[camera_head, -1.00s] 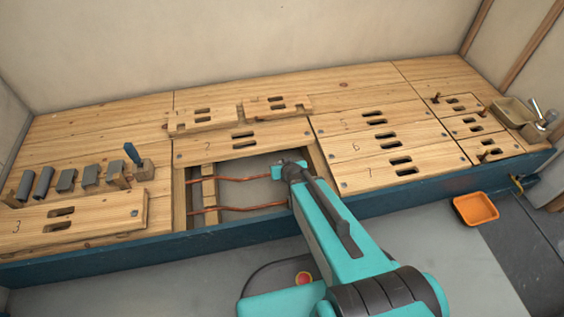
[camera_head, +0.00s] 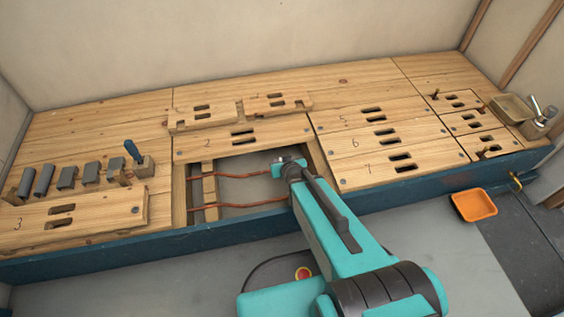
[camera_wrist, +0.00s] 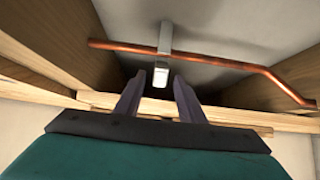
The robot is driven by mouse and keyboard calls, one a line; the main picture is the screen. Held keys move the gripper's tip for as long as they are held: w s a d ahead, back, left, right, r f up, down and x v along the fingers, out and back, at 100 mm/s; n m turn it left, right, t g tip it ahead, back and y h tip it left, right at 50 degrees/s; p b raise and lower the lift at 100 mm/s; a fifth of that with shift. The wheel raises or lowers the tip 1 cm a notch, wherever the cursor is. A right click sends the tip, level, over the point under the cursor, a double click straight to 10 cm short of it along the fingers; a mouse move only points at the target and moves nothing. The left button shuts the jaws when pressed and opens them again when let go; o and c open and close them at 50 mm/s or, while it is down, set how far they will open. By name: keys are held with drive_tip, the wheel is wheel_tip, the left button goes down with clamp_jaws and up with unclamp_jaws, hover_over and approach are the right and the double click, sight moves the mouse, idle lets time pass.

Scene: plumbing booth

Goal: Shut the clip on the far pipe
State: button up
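The far copper pipe (camera_head: 240,177) crosses the open floor bay in the head view. In the wrist view the copper pipe (camera_wrist: 215,57) runs across the top and bends down at the right. A pale grey clip (camera_wrist: 164,38) sits at this pipe, with a strip above it and a small block-like end below. I cannot tell for certain whether the clip is open or shut. My gripper (camera_wrist: 157,76) is open, its two fingers apart with the clip's lower end showing between their tips. Contact cannot be told. In the head view my gripper (camera_head: 287,162) is at the bay's right side, hiding the clip.
A second, nearer copper pipe (camera_head: 240,207) lies in the same bay. Wooden joists and boards (camera_head: 243,141) frame it closely. A loose board marked 3 (camera_head: 100,212) and several grey pieces (camera_head: 67,177) lie at the left. An orange tray (camera_head: 474,206) is on the floor at right.

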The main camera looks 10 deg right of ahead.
drive_tip(key=shift+s+r+p, duration=0.1)
drive_tip(key=shift+r+p, duration=0.1)
drive_tip(key=shift+p, duration=0.1)
drive_tip(key=p+v, duration=1.3)
drive_tip(key=p, duration=0.6)
drive_tip(key=shift+s, duration=0.15)
idle(0.9)
drive_tip(key=shift+r, duration=0.1)
idle(0.4)
